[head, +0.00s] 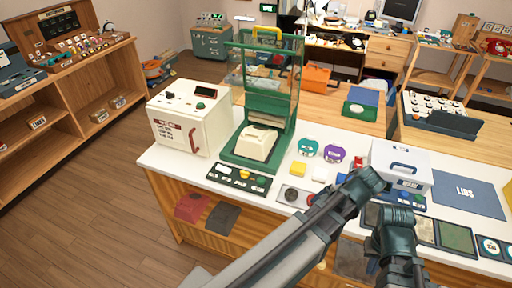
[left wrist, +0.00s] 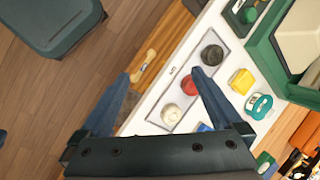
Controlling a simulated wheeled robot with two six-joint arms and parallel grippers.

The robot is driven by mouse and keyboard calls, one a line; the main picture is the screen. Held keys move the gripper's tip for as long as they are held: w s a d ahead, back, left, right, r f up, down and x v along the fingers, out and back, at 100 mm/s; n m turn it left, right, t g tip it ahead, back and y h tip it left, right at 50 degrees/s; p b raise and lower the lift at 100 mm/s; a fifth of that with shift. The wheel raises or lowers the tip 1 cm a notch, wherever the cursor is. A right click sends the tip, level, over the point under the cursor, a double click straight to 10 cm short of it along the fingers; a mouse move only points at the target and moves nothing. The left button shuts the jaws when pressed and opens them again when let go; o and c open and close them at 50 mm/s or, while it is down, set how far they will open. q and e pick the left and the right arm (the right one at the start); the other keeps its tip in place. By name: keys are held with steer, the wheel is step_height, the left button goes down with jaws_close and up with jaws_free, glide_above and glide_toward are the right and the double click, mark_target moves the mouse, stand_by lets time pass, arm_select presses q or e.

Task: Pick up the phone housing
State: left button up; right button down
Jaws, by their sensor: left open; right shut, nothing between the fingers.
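The cream phone housing (head: 257,143) sits on the base of the green press-like frame (head: 233,158) on the white counter. In the left wrist view, part of a cream body, likely this housing (left wrist: 298,32), shows inside the green frame at the upper right. My left gripper (left wrist: 161,73) is open and empty, over the counter's front edge by a tray of round knobs, apart from the housing. In the head view its fingers are hidden. My right gripper (head: 396,236) is at the lower right, shut and empty, far from the housing; its fingertips are hard to make out.
A cream box (head: 190,118) with a red handle stands left of the frame. A control panel (head: 239,178) lies before it. A yellow block (head: 299,168), teal (head: 308,147) and purple (head: 335,154) pieces, and a white case (head: 401,164) stand to the right. The knob tray (left wrist: 160,92) is near the edge.

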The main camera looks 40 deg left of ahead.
arm_select(q)
steer(key=w+a+f+m+y+b, duration=0.1)
steer(key=w+a, duration=0.2)
steer(key=w+a+f+y+b, duration=0.1)
steer(key=w+a+f+b, duration=0.1)
steer(key=w, duration=0.1)
steer(key=w+a+f+m+y+b, duration=0.1)
steer(key=w+a+b, duration=0.1)
steer(key=w+a, duration=0.1)
steer(key=shift+w+a+f+m+y, duration=0.15)
steer(key=shift+w+a+m+y, duration=0.05)
steer(key=shift+a+m+y, duration=0.1)
steer(key=w+a+m+g+y+b, duration=0.1)
steer(key=w+a+m+y+b, duration=0.1)
steer(key=w+a+y+b, duration=0.35)
steer(key=m+g+y+b, duration=0.4)
steer(key=b, duration=0.4)
glide_toward(264, 137)
steer(key=s+a, duration=0.1)
steer(key=shift+t, duration=0.4)
steer(key=x, duration=0.8)
steer(key=shift+s+r, duration=0.15)
steer(key=shift+r, duration=0.25)
arm_select(e)
step_height(264, 137, down, 21)
arm_select(q)
steer(key=shift+a, duration=0.15)
